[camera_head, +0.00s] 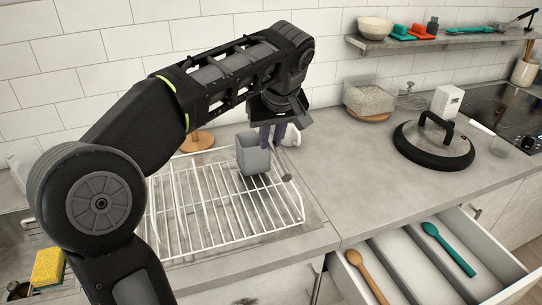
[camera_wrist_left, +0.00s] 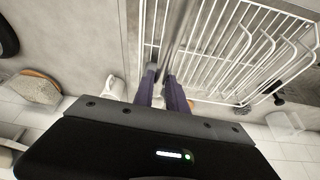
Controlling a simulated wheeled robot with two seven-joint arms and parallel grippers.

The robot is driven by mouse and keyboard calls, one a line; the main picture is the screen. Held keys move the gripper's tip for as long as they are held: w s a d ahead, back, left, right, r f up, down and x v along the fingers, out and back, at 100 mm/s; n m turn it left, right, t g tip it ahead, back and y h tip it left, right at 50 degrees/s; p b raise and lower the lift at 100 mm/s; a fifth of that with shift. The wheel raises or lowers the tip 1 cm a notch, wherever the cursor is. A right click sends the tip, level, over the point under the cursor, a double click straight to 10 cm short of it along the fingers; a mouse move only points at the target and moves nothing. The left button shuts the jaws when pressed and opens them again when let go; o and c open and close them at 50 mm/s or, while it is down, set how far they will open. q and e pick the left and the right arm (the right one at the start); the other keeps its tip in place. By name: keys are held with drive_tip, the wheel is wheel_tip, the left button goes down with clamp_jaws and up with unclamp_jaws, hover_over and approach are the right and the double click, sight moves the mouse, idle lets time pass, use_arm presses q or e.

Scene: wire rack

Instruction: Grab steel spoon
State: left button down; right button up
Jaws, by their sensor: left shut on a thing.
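My left gripper (camera_head: 272,143) points down over the back right of the wire rack, behind and beside a grey cup. In the left wrist view its purple fingers (camera_wrist_left: 163,88) are shut on a thin grey metal handle, the steel spoon (camera_wrist_left: 179,40). The spoon runs away from the fingertips along the rack's edge. In the head view a small dark spoon bowl (camera_head: 287,178) shows below the gripper at the rack's right side; most of the handle is hidden. My right gripper is in neither view.
The white wire rack (camera_head: 215,222) stands on the counter, with the grey cup (camera_head: 253,155) at its back right. A black-rimmed lid (camera_head: 433,145) lies farther right. An open drawer (camera_head: 405,262) holds a wooden spoon (camera_head: 368,276) and a teal spoon (camera_head: 448,248). The counter between is clear.

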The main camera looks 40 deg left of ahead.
use_arm(q)
drive_tip(key=shift+r, duration=0.5)
drive_tip(key=shift+r, duration=0.1)
